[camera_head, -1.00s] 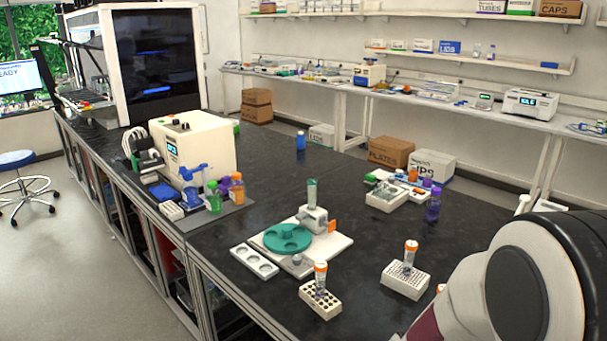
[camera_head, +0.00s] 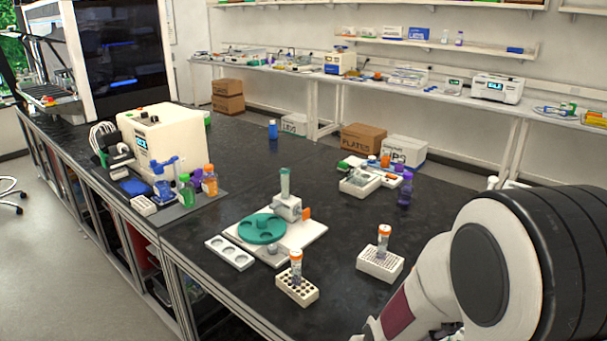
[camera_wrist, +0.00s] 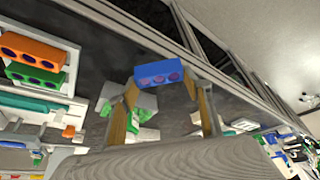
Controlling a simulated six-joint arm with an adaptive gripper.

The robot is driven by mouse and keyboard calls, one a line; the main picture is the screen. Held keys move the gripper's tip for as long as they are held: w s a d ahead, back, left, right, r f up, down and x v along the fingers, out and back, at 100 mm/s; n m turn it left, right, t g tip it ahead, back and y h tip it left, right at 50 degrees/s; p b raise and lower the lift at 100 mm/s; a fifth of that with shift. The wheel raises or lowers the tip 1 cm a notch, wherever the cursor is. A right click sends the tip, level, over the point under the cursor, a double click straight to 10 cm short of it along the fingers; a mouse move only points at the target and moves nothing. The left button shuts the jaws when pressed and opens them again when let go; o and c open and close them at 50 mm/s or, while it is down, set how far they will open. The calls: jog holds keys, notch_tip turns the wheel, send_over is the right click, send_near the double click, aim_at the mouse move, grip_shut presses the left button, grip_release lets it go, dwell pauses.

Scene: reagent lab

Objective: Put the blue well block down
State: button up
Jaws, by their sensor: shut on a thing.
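The blue well block (camera_wrist: 158,73) is in the wrist view, with several round dark wells along the side that shows. My gripper (camera_wrist: 161,86) is shut on it, one tan finger on either side. The block is held above the dark floor or surface behind it; how high I cannot tell. In the head view neither the block nor my gripper's fingers show; only my arm is at the lower right.
The wrist view shows an orange well block (camera_wrist: 30,49) and a green well block (camera_wrist: 36,76) at the left. In the head view, the black bench holds a teal rotor device (camera_head: 261,229), two tube racks (camera_head: 297,288) (camera_head: 380,264) and a purple bottle (camera_head: 405,189).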

jog(key=shift+w+r, duration=0.1)
jog(key=shift+w+a+r, duration=0.1)
jog(key=shift+w+r, duration=0.3)
jog(key=shift+r, duration=0.05)
jog(key=w+d+r+m+h, duration=0.1)
jog(key=w+r+m, duration=0.1)
jog(key=w+r, duration=0.3)
jog(key=w+d+r+m, duration=0.1)
jog(key=w+r+m, duration=0.1)
jog(key=r, duration=0.5)
jog(key=w+d+r, duration=0.1)
jog(key=w+d, duration=0.4)
jog(key=w, duration=0.4)
jog(key=w+d+r, duration=0.1)
jog(key=w+d, duration=0.5)
jog(key=w, duration=0.3)
jog(key=shift+d+r+m+g+h, duration=0.15)
jog(key=shift+r+m+g+h, duration=0.15)
jog(key=shift+r, duration=0.05)
jog(key=shift+f, duration=0.15)
notch_tip(320, 180, down, 13)
jog(key=shift+f, duration=0.15)
